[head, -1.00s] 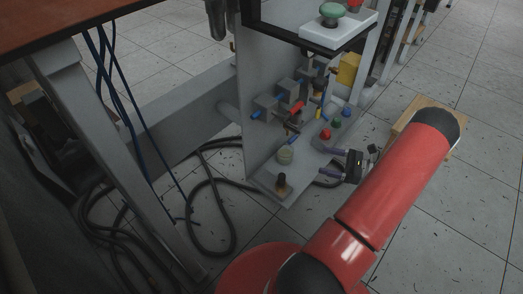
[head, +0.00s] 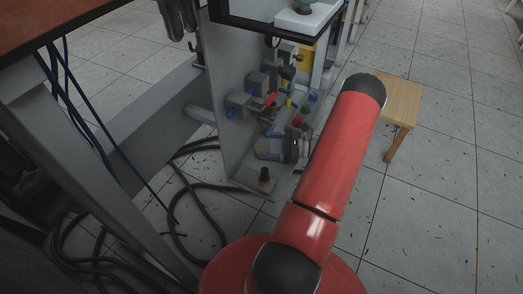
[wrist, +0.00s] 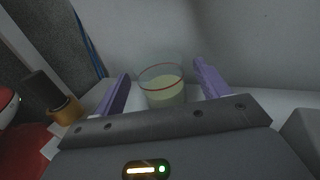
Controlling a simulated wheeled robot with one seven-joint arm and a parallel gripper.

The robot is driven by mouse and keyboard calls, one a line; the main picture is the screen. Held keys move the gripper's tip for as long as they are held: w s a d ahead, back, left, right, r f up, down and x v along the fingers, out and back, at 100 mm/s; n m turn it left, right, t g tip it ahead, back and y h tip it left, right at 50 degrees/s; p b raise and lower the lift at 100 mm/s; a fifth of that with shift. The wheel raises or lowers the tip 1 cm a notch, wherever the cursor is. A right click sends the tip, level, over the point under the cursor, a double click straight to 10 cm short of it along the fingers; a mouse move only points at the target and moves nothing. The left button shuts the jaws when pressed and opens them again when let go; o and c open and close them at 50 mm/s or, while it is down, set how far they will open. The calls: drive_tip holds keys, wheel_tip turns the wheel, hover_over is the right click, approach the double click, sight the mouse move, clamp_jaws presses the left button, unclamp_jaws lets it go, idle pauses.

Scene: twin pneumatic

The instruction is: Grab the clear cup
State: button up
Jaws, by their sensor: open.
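The clear cup (wrist: 163,92) is in the wrist view, a see-through cup with a red line near its rim and pale yellowish contents. It stands upright on the light shelf surface. My gripper (wrist: 160,86) is open, with a purple finger on either side of the cup; I cannot tell whether either finger touches it. In the head view my gripper (head: 264,149) is low over the shelf of the grey panel unit, and the cup is hidden or too hard to make out there.
A dark-topped brass piece (head: 265,180) stands at the shelf's front corner and shows left in the wrist view (wrist: 65,110). Red (head: 297,120), green and blue knobs sit behind the gripper. Valves (head: 262,85) are on the panel (head: 228,110). A wooden stool (head: 400,98) is at right.

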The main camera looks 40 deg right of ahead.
drive_tip(key=shift+w+a, duration=0.2)
drive_tip(key=c, duration=1.2)
drive_tip(key=shift+r, duration=0.1)
